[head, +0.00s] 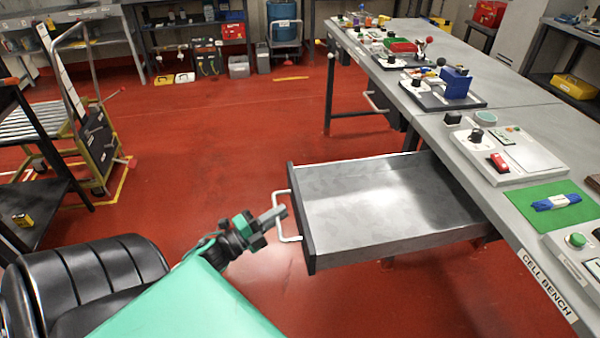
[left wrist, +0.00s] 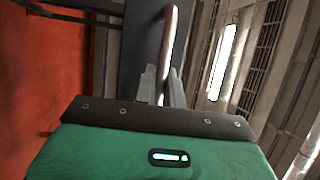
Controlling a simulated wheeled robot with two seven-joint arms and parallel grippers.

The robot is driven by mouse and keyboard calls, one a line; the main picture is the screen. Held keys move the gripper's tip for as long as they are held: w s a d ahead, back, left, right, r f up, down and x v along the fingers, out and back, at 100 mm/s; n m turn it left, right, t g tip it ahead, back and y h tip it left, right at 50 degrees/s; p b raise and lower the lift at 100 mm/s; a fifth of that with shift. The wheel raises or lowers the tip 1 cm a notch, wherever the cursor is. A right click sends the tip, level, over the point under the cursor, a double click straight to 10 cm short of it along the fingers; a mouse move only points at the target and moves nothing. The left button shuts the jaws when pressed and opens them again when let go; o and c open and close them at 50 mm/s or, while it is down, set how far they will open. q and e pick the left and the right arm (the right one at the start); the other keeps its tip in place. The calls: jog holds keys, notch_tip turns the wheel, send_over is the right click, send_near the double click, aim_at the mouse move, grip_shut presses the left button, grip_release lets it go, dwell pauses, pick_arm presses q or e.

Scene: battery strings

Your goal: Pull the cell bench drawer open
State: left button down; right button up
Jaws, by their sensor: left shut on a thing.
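The cell bench drawer (head: 395,200) stands far out from under the cell bench (head: 535,205). Its grey tray looks empty. Its dark front panel (head: 301,220) faces left and carries a pale bar handle (head: 283,212). My left gripper (head: 274,215) reaches the handle from the left and is shut on it. In the left wrist view, the handle (left wrist: 172,50) passes between the two grey fingers (left wrist: 162,88), with the dark drawer front behind it. My right gripper is in neither view.
The bench top holds control panels, a green mat (head: 555,207) with a blue bundle, and a blue device (head: 455,82). A black seat (head: 90,280) is at lower left. A yellow-framed trolley (head: 95,140) and dark shelf (head: 35,170) stand at left. Red floor (head: 200,130) is clear between.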

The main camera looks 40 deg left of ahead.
pick_arm(q)
jog(key=shift+s+a, duration=0.9)
jog(key=shift+s, duration=0.3)
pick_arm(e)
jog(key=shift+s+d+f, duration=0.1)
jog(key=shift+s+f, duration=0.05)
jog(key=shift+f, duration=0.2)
pick_arm(q)
jog(key=c, duration=1.5)
grip_release()
jog(key=b+v, duration=0.1)
jog(key=v, duration=1.2)
jog(key=shift+s, duration=0.4)
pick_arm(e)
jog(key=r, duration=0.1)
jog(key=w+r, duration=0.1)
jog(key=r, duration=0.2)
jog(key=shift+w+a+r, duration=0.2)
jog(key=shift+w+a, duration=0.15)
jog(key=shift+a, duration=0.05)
pick_arm(q)
jog(key=shift+a+f, duration=0.1)
